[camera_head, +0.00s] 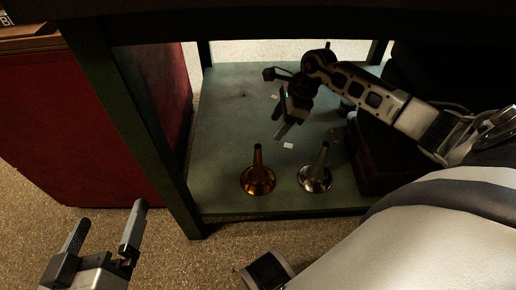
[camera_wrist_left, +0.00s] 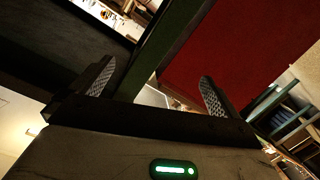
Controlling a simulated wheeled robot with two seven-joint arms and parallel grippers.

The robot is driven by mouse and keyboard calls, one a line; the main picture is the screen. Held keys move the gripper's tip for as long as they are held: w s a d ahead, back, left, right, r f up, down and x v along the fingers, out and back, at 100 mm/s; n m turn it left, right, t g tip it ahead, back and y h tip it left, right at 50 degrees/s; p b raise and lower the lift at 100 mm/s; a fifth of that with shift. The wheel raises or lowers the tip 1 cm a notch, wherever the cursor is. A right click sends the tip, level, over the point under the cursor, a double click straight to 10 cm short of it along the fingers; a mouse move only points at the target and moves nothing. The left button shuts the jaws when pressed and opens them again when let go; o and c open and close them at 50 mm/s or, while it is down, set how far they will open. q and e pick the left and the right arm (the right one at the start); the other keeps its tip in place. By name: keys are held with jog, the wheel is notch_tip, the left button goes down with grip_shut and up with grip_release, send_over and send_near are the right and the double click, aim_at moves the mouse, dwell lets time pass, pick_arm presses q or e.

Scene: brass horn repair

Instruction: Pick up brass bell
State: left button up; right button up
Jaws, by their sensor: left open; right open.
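The brass bell (camera_head: 257,181) is golden and stands flare down, narrow neck up, near the front edge of a green shelf. My right gripper (camera_head: 281,130) is open above the shelf, farther back than the brass bell and apart from it. My left gripper (camera_head: 112,213) is open and empty, out over the floor at lower left, well away from the shelf. In the left wrist view its two fingers (camera_wrist_left: 155,88) are spread with nothing between them. The bell does not show there.
A silver bell (camera_head: 315,179) stands right of the brass one. Small white scraps (camera_head: 288,145) lie behind them. Dark red cases (camera_head: 372,165) stand at the shelf's right.

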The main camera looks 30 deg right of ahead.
jog(key=b, duration=0.3)
send_over(258, 156)
jog(key=d, duration=0.3)
notch_tip(258, 156, down, 7)
jog(key=b+x, duration=0.1)
jog(key=x, duration=0.1)
jog(key=b+x, duration=0.1)
jog(key=x, duration=0.2)
jog(key=b+x, duration=0.1)
jog(key=x, duration=0.1)
jog(key=shift+s+d+f, duration=0.1)
jog(key=shift+s+f, duration=0.15)
jog(key=shift+f, duration=0.3)
pick_arm(q)
notch_tip(258, 156, up, 7)
jog(key=w+m+t+h, duration=0.2)
jog(key=m+t+h, duration=0.1)
jog(key=t, duration=0.1)
jog(key=shift+w+a+r+m+t+h, duration=0.2)
jog(key=shift+m+t+h, duration=0.1)
jog(key=shift+t, duration=0.1)
pick_arm(e)
jog(key=shift+w+r, duration=0.1)
grip_shut()
